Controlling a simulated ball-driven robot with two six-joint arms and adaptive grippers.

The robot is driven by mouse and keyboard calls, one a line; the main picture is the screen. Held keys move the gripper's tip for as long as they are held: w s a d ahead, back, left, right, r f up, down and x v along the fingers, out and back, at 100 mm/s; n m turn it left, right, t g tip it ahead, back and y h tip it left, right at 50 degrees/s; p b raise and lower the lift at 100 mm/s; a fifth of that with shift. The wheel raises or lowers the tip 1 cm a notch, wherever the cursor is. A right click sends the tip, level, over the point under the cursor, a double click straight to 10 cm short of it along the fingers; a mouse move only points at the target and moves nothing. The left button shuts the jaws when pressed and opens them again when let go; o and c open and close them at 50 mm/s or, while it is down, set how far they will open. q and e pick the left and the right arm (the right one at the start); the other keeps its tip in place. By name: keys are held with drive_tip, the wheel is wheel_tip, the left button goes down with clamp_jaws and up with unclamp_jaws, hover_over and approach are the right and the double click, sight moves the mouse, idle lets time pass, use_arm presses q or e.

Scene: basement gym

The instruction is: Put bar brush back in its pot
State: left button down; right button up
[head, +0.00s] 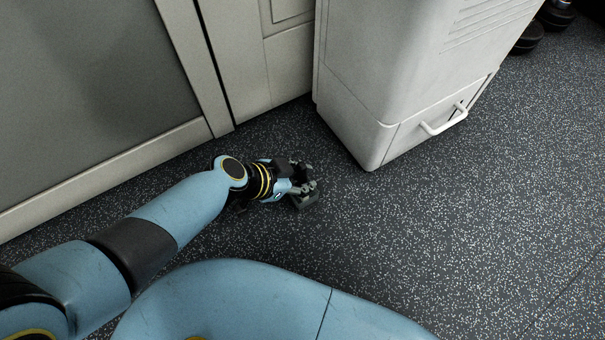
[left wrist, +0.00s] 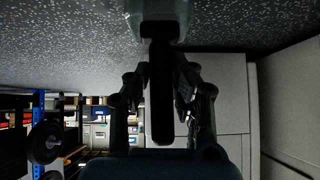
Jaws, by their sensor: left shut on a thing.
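My left gripper (head: 306,185) reaches down to the floor beside the pale cabinet. It is shut on a dark upright bar, which I take to be the bar brush (left wrist: 161,95), between its fingers in the left wrist view. A small dark grey-green block, apparently the pot (head: 307,201), is at the fingertips on the floor. In the left wrist view the pot (left wrist: 137,22) shows at the top edge, and the bar's end overlaps it. I cannot tell whether the brush is inside the pot or in front of it. My right gripper is not in view.
A pale cabinet (head: 385,75) with a white handle (head: 444,119) stands just right of the gripper. A grey panelled wall (head: 100,85) runs behind my arm. Dark weights (head: 528,40) sit at the far top right. The speckled floor (head: 460,230) at right is clear.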

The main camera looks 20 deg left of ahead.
use_arm(q)
drive_tip(key=shift+f, duration=0.4)
drive_tip(key=c, duration=1.1)
unclamp_jaws()
drive_tip(key=v, duration=1.2)
drive_tip(key=shift+s, duration=0.1)
